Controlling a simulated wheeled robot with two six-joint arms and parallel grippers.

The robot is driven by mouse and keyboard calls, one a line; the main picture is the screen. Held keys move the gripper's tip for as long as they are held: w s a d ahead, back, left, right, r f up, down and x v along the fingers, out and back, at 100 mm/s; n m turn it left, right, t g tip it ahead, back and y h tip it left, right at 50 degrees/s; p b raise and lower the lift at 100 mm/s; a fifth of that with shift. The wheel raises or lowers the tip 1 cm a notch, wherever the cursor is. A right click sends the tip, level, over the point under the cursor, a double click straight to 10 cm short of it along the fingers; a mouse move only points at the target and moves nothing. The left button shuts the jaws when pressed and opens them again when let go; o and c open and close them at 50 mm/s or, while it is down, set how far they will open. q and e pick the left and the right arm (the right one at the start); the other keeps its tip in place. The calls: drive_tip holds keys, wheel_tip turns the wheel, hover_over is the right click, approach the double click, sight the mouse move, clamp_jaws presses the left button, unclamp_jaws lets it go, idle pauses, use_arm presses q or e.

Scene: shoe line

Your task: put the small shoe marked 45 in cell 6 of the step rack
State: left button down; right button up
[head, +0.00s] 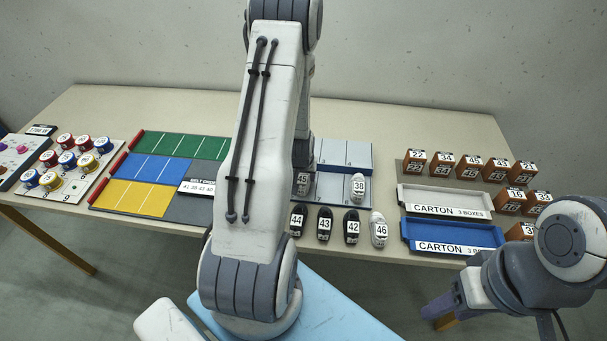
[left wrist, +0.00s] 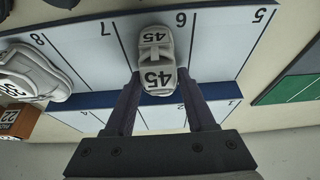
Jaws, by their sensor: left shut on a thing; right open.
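The small pale shoe marked 45 (left wrist: 157,65) is between the fingers of my left gripper (left wrist: 158,84) in the left wrist view. It is over cell 6 of the step rack (left wrist: 211,50), between the cell's dividing lines. I cannot tell whether its sole touches the surface. The rack's front step also holds a grey shoe marked 38 (head: 358,187), in cell 8. My right gripper (head: 437,307) is open and empty, low in front of the table.
Shoes marked 44 (head: 297,221), 43 (head: 324,225), 42 (head: 352,227) and 46 (head: 379,230) stand before the rack. Carton trays (head: 402,196) and numbered boxes (head: 415,163) are to the right. A green, blue and yellow board (head: 142,170) lies left.

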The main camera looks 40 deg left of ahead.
use_arm(q)
drive_tip(key=shift+f, duration=0.1)
drive_tip(key=shift+c, duration=1.2)
unclamp_jaws()
